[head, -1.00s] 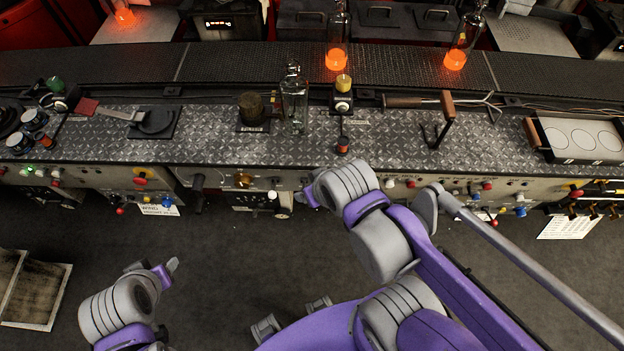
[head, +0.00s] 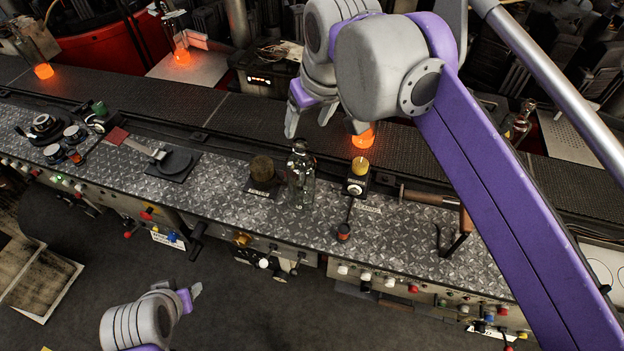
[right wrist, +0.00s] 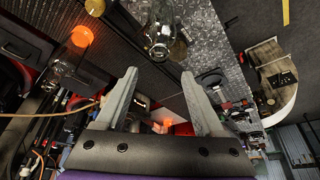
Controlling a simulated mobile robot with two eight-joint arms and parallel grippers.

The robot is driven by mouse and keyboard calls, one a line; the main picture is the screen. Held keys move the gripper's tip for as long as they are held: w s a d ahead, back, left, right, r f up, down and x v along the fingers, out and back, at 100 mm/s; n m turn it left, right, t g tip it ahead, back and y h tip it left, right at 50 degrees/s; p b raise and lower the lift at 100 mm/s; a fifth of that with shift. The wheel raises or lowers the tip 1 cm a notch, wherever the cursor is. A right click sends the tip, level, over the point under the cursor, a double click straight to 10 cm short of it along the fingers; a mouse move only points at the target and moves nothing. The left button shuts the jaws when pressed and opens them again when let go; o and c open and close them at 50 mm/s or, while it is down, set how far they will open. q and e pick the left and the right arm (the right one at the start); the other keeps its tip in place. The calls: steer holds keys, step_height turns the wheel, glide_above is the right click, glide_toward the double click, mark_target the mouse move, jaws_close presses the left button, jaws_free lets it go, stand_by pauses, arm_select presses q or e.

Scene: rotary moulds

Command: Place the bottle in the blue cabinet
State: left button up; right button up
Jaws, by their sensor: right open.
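A clear glass bottle (head: 301,175) stands upright on the diamond-plate bench (head: 225,195), near the middle of the head view. It also shows in the right wrist view at the top (right wrist: 160,30), beyond the fingers. My right gripper (head: 309,120) is open and empty, raised just behind and above the bottle, apart from it. Its two fingers also show in the right wrist view (right wrist: 160,95). My left gripper (head: 190,296) is low at the lower left, away from the bench; its finger gap is not clear. I cannot make out a blue cabinet.
A dark cylindrical block (head: 263,171) stands close left of the bottle, and a yellow-topped device (head: 359,173) close right. A hooked tool (head: 460,228) sits farther right. A glowing orange bottle base (head: 364,138) is on the belt behind. The floor before the bench is clear.

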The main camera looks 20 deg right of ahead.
mark_target(300, 143)
steer(key=x, duration=0.4)
steer(key=shift+a+f, duration=0.3)
steer(key=shift+a, duration=0.05)
steer(key=x, duration=0.6)
steer(key=shift+w+d, duration=0.15)
steer(key=shift+d, duration=0.25)
jaws_close()
steer(key=shift+r, duration=0.1)
stand_by(0.5)
